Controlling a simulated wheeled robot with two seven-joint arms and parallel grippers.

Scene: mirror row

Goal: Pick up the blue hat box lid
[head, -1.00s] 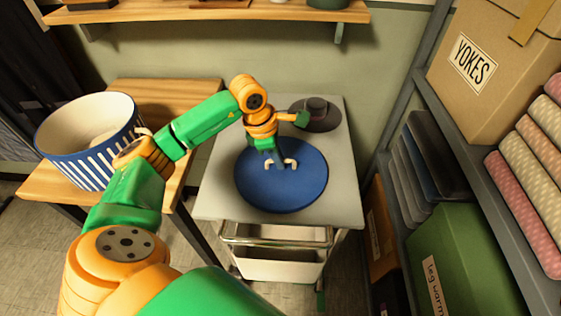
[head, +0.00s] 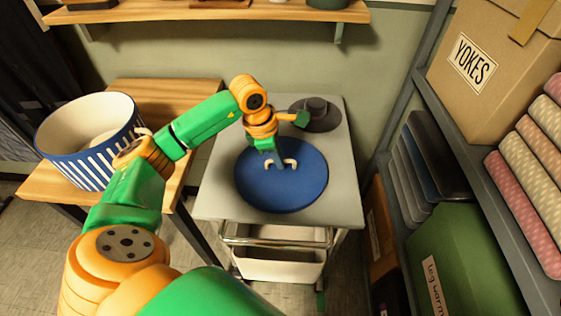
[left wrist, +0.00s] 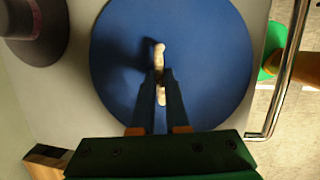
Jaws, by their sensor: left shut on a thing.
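The blue hat box lid (head: 283,192) is a round disc lying on the grey top of the trolley in the head view. It fills the middle of the left wrist view (left wrist: 205,60). Two pale handle ends show at its middle. My left gripper (head: 280,164) is above the lid's middle, shut on the pale handle (left wrist: 160,55); its fingers (left wrist: 159,90) stand on either side of the handle in the left wrist view. The lid looks flat on the trolley; I cannot tell of any gap. My right gripper is not in view.
A dark brimmed hat (head: 316,113) lies behind the lid on the trolley top (head: 215,190). A blue-and-white striped hat box (head: 88,150) stands open on a wooden table at left. Shelves with a YOKES carton (head: 490,70) and a green box (head: 465,265) line the right.

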